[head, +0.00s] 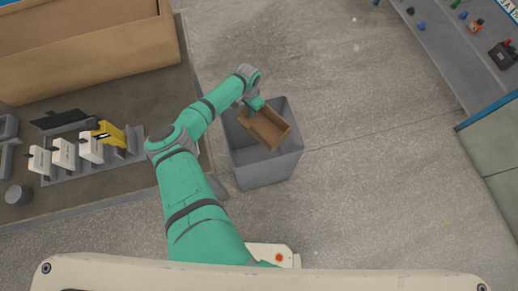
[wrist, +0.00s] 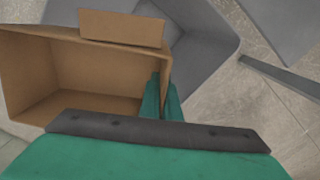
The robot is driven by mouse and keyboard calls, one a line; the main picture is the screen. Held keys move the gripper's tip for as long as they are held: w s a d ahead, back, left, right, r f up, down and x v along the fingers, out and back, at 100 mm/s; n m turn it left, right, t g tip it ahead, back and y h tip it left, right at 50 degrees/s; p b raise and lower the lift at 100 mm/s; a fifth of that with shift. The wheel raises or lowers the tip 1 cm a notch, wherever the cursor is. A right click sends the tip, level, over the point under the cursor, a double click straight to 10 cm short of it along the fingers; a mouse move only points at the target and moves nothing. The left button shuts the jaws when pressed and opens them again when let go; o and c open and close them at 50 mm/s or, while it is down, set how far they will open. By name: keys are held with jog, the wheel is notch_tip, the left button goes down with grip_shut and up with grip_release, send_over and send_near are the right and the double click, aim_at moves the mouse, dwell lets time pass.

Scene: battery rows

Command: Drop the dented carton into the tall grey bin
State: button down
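The carton (head: 270,131) is a small open brown cardboard box; I cannot make out a dent. It is held tilted over the mouth of the tall grey bin (head: 267,173), which stands on the floor. My gripper (head: 254,105) is shut on one wall of the carton. In the wrist view, the green fingers (wrist: 161,98) pinch the right wall of the carton (wrist: 25,75), with one finger inside it and one outside. The grey bin's inner wall (wrist: 200,40) shows behind and to the right of the carton. The bin's floor is mostly hidden by the carton.
A brown bench (head: 100,195) at left holds a large cardboard box (head: 110,65) and a rack of white units and one yellow unit (head: 110,134). A grey bench (head: 430,50) with small parts is at upper right. Concrete floor (head: 350,200) right of the bin is clear.

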jog(key=shift+a, duration=0.1)
jog(key=c, duration=1.9)
grip_release()
notch_tip(320, 180, up, 11)
jog(key=shift+a+f, duration=0.1)
